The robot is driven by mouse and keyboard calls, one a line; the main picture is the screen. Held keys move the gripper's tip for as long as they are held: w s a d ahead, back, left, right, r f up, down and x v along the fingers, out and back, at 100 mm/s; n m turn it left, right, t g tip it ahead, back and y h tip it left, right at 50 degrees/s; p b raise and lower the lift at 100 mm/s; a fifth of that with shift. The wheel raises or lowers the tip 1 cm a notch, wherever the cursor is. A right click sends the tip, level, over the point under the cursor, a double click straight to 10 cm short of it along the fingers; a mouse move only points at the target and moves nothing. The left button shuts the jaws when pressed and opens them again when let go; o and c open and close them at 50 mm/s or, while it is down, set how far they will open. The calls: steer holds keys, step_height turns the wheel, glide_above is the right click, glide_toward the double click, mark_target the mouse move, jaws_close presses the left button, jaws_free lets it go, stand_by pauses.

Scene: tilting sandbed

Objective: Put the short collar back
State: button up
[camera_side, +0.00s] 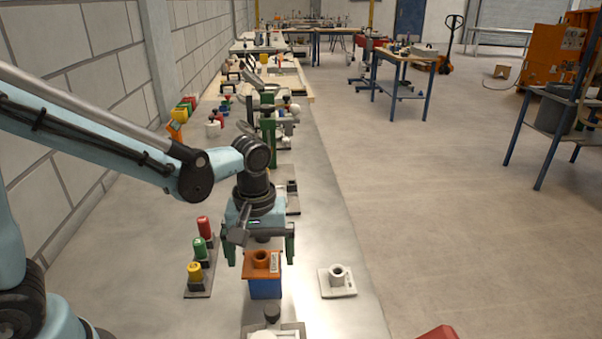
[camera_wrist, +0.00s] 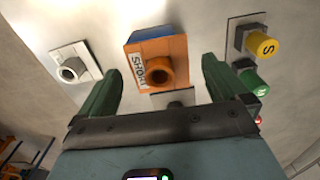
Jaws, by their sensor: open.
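An orange block (camera_side: 257,271) with an upright hollow orange cylinder (camera_side: 261,258) sits on a blue base (camera_side: 265,291). In the wrist view the orange block (camera_wrist: 172,46) has a white label, partly readable as "SHO"; its hollow cylinder (camera_wrist: 153,71) faces the camera. I cannot tell whether the cylinder is a separate collar. A pale plate (camera_side: 328,287) with a pale hollow collar (camera_side: 338,274) lies to the right; it shows at left in the wrist view (camera_wrist: 62,54). My gripper (camera_side: 261,248) is open and empty, just above the orange block, its green fingers apart on either side.
A dark stand with red (camera_side: 203,228), green (camera_side: 201,248) and yellow (camera_side: 194,272) capped posts stands left. A dark knob (camera_side: 272,313) stands near the front edge. More items line the bench behind. The bench right of the pale plate is clear.

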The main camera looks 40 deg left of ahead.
steer(key=shift+c, duration=0.2)
steer(key=c, duration=1.2)
steer(key=shift+o, duration=0.2)
steer(key=shift+r, duration=0.1)
